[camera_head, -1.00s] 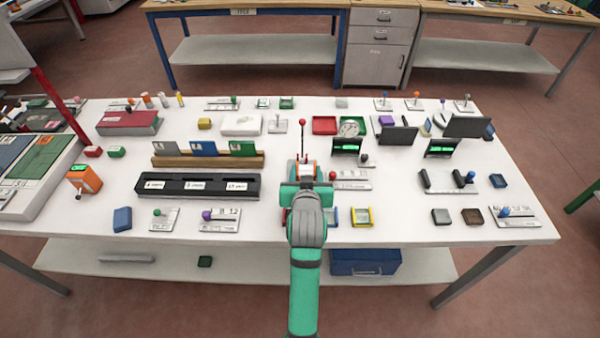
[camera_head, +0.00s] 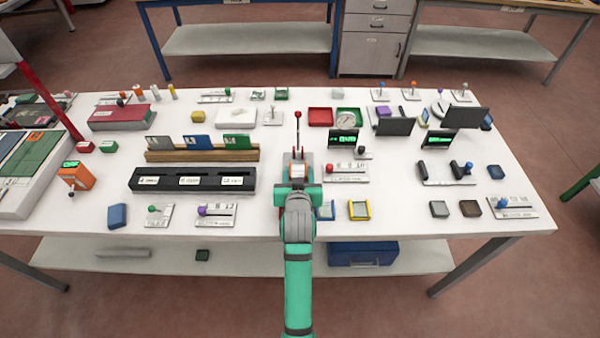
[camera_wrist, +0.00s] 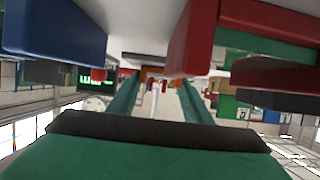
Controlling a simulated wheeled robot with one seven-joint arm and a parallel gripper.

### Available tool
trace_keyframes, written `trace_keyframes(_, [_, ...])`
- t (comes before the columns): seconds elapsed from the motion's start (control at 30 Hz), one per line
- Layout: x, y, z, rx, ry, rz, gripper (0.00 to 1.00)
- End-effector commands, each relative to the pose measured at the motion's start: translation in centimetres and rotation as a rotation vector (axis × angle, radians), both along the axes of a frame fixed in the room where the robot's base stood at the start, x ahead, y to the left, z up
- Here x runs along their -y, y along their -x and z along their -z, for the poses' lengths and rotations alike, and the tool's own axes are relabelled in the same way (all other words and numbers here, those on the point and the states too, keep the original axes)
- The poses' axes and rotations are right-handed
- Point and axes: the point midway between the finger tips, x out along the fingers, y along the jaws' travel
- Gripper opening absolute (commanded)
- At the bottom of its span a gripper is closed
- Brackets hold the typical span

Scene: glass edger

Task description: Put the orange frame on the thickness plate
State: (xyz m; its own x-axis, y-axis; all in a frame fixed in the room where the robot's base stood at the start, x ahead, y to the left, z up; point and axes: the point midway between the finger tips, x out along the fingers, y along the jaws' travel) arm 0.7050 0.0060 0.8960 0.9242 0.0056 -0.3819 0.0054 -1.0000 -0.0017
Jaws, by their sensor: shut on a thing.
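My gripper (camera_head: 298,172) is over the front middle of the white table. It is shut on a small piece with an orange rim and pale middle, apparently the orange frame (camera_head: 298,171). In the wrist view a bit of orange (camera_wrist: 152,71) shows between the green fingers. My gripper and wrist hide part of the frame, and I cannot tell whether it touches the table. I cannot surely tell which plate is the thickness plate. A white marked plate (camera_head: 347,178) with a red knob lies just right of my gripper.
A blue frame (camera_head: 327,211) and yellow frame (camera_head: 352,210) lie right of my wrist. A black slotted block (camera_head: 193,189) and wooden card rack (camera_head: 200,155) stand to the left. A red-knobbed rod (camera_head: 298,118) rises behind my gripper. The wrist view shows a red piece (camera_wrist: 193,40) close by.

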Motion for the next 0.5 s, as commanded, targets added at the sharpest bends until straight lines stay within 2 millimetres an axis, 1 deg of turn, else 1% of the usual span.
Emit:
trace_keyframes(0.07, [0.00,0.00,0.22,0.000,0.000,0.000,0.21])
trace_keyframes(0.1, [-0.02,0.00,0.25,-0.001,0.000,0.000,0.50])
trace_keyframes(0.17, [-0.02,0.00,0.23,-0.001,0.000,0.000,0.64])
trace_keyframes(0.5, [0.42,-0.02,0.01,0.001,0.000,0.006,0.64])
